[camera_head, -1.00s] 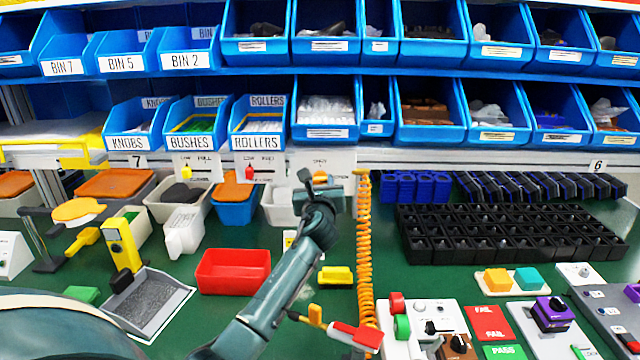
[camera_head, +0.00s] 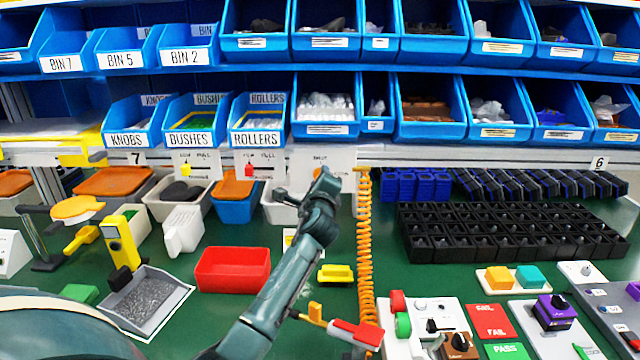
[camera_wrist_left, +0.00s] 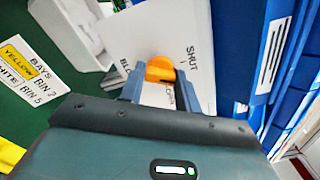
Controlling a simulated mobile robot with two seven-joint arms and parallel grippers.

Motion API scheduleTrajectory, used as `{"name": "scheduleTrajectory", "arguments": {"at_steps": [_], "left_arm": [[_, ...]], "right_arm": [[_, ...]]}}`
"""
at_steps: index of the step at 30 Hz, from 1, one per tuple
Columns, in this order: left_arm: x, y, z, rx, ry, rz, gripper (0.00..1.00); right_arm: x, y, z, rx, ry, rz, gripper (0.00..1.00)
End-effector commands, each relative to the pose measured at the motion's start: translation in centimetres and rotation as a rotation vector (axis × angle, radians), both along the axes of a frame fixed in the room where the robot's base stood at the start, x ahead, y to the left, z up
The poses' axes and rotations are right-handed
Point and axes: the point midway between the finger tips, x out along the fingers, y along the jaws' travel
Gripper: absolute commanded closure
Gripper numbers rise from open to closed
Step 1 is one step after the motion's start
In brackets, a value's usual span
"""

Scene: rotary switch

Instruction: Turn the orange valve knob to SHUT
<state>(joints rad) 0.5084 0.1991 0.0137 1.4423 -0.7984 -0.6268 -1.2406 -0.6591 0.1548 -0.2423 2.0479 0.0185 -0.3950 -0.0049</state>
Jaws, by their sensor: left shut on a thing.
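The orange valve knob (camera_wrist_left: 160,68) sits on a white panel (camera_wrist_left: 205,87) marked SHUT and, partly covered, what looks like OPEN. In the left wrist view my left gripper (camera_wrist_left: 160,78) has one finger on each side of the knob and is shut on it. SHUT is printed to the right of the knob. Which mark the knob points to cannot be told. In the head view my left gripper (camera_head: 320,182) is raised in front of the panel (camera_head: 338,158) under the shelf edge and covers most of it. My right gripper is not in view.
Two smaller panels with a yellow knob (camera_head: 186,169) and a red knob (camera_head: 249,171) hang to the left. A coiled orange hose (camera_head: 364,260) hangs close to the right of my arm. A red tray (camera_head: 233,269) and grey bins stand on the green bench below.

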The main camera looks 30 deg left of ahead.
Motion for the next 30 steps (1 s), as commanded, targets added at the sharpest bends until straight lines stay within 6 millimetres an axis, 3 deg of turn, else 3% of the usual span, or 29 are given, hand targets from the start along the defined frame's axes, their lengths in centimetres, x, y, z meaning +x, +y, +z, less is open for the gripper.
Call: {"name": "scheduleTrajectory", "arguments": {"at_steps": [15, 30], "left_arm": [[0.0, -0.06, -0.18, -0.36, -0.219, 0.0, 0.9], [0.01, -0.01, -0.08, -0.481, -0.292, 0.0, 0.9]], "right_arm": [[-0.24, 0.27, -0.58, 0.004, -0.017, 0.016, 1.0], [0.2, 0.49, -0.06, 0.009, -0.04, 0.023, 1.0]]}}
